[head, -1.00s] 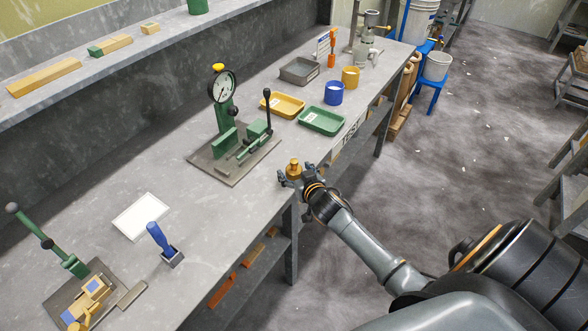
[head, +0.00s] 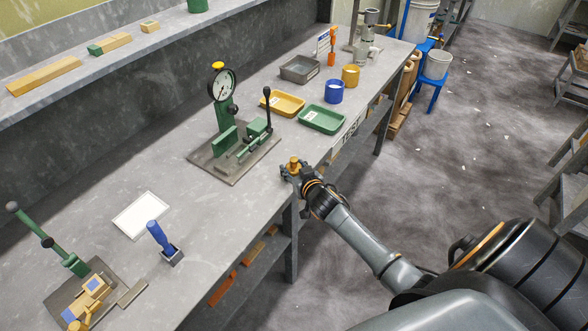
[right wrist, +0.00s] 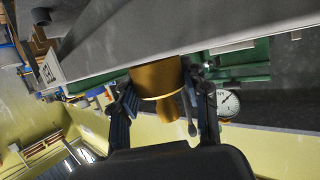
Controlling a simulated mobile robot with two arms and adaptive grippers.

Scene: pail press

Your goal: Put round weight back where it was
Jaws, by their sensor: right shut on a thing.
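The round weight (head: 294,163) is a brass-coloured cylinder with a narrower knob, at the front edge of the bench, right of the dial-gauge press. My right gripper (head: 291,171) is shut on it. In the right wrist view the weight (right wrist: 157,78) sits between the two fingers of the gripper (right wrist: 163,112), its wide end toward the bench. Whether it touches the bench top I cannot tell. My left gripper is not in view.
A yellow tray (head: 283,103), green tray (head: 321,120), grey tray (head: 299,70), blue cup (head: 334,92) and yellow cup (head: 350,76) stand farther along. A white plate (head: 142,216) lies nearer. Bare bench lies between.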

